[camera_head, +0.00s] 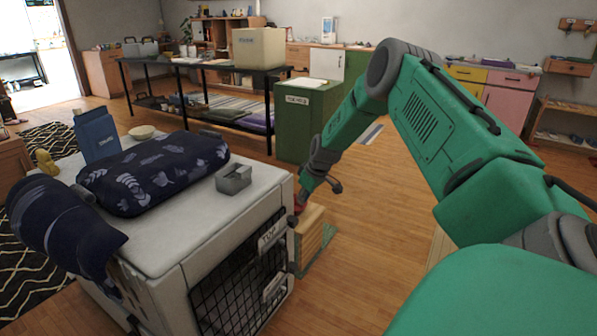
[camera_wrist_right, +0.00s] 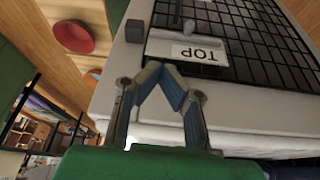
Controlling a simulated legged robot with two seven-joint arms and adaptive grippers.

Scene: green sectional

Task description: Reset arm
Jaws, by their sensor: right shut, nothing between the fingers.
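My right arm reaches in from the right in the head view. Its gripper (camera_head: 312,183) is beside the right front corner of a white pet crate (camera_head: 215,215). In the right wrist view the gripper (camera_wrist_right: 168,72) is shut and empty, its fingertips meeting in front of the crate's light edge and a plate marked TOP (camera_wrist_right: 200,52). Whether the fingers touch the crate I cannot tell. My left gripper does not show in either view.
On the crate are a dark patterned cushion (camera_head: 155,170) and a small grey metal box (camera_head: 233,179). A dark blue cloth item (camera_head: 60,225) hangs at its left. A red bowl (camera_wrist_right: 73,37) is near the gripper. A green cabinet (camera_head: 305,120) stands behind; wooden floor (camera_head: 365,240) is open at right.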

